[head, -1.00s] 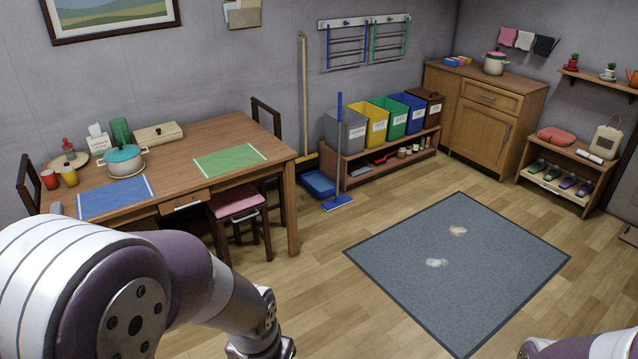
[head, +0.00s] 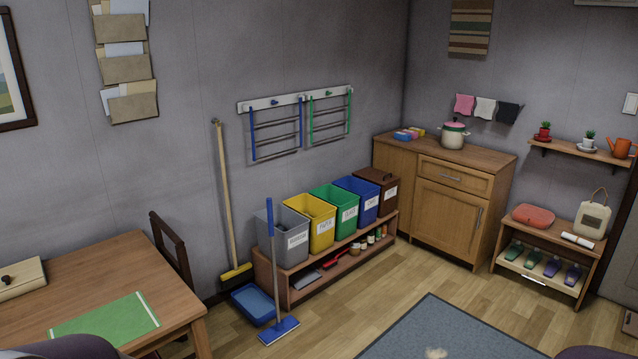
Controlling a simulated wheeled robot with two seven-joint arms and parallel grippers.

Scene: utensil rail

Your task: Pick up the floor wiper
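The floor wiper (head: 279,331) stands upright in the head view, left of the picture's middle. It has a flat blue head on the wood floor, a thin grey pole and a blue grip at the top. Its pole passes in front of the grey bin and the left end of the low bin shelf. Nothing holds it that I can see. Neither of my grippers is in view. Only small parts of my arms show at the bottom left and bottom right edges.
The bin shelf (head: 277,284) stands behind the wiper. A table (head: 105,265) is at left. Floor toward the grey mat (head: 440,325) is clear.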

